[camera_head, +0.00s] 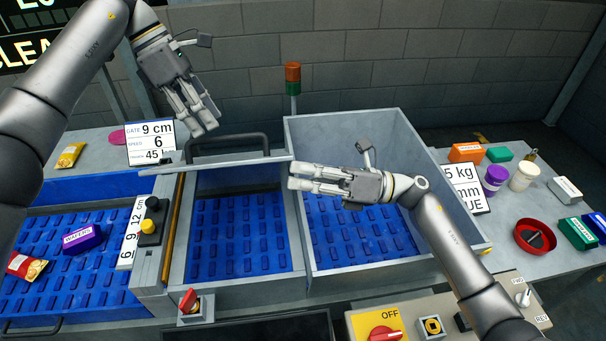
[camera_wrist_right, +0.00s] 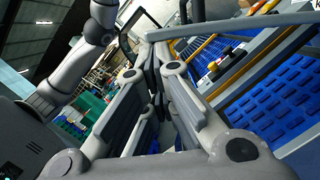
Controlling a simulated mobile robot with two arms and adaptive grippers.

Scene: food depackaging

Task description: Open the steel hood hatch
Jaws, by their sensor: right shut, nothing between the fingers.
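The steel hood hatch (camera_head: 225,163) shows as a thin grey panel, almost edge-on, at the back of the middle bay. The blue floor below it is visible. Its black bar handle (camera_head: 228,142) stands on its far side. In the right wrist view a grey edge (camera_wrist_right: 245,24) runs beyond the fingers, with a black loop beside it. My right gripper (camera_head: 291,177) is shut and empty, its tips near the hatch's right end; contact cannot be told. Its shut fingers also show in the wrist view (camera_wrist_right: 154,65). My left gripper (camera_head: 205,129) hangs above and left of the handle, apart from it.
A grey open bin (camera_head: 440,185) stands right of the bay. A sign (camera_head: 152,142) and a signal lamp (camera_head: 293,80) stand behind. A blue belt (camera_head: 60,275) with packets lies left. A control panel (camera_head: 420,322) is in front. Several packages and lids lie on the right table (camera_head: 500,225).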

